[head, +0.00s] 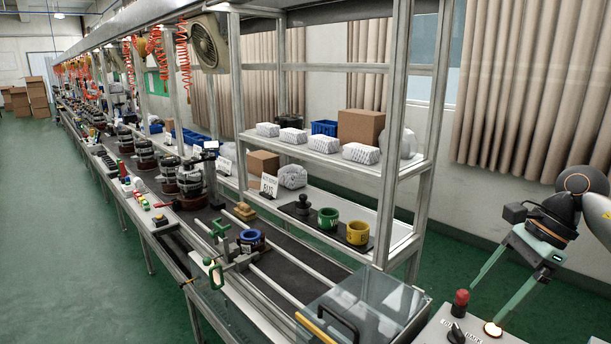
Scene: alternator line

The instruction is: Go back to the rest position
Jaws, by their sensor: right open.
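My right gripper (486,303) is at the right side of the head view. Its two long green fingers point down and to the left, and they are spread apart with nothing between them. The fingertips are close to a light grey control panel (436,334) with a red push button (461,297) and a lit round button (493,329). I cannot tell whether a finger touches the panel. My left gripper is not in view.
A clear-lidded box (365,305) stands left of the panel. The workbench carries a blue ring (252,239) and green clamps (219,228). The shelf holds a green cup (328,218) and a yellow cup (358,232). The green floor (70,230) at left is free.

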